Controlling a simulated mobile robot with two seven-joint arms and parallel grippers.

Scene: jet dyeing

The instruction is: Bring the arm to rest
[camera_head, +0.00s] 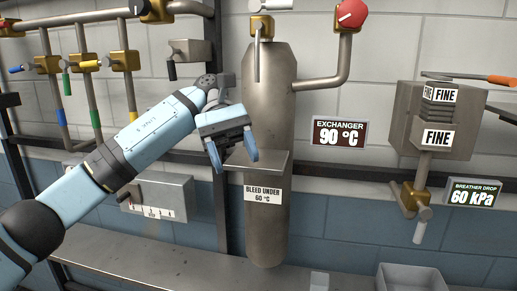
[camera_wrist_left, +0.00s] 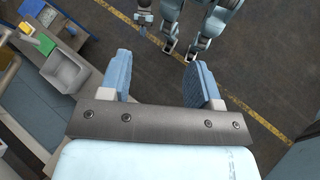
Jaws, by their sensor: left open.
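My left arm comes in from the left in the head view. My left gripper (camera_head: 233,158) is open and empty, in front of the bracket on the grey exchanger vessel (camera_head: 268,215). In the left wrist view, the two blue fingers of the left gripper (camera_wrist_left: 160,80) stand wide apart with only dark floor (camera_wrist_left: 155,60) beyond them. My right gripper cannot be made out for certain; parts of my own body show at the top of the left wrist view.
Pipes with coloured valve handles (camera_head: 66,82) line the wall at left. A red knob (camera_head: 351,14) tops the vessel's side pipe. A grey filter box (camera_head: 462,130) is at right. A lever panel (camera_head: 155,195) sits behind my arm. A grey bin (camera_head: 412,280) stands at lower right.

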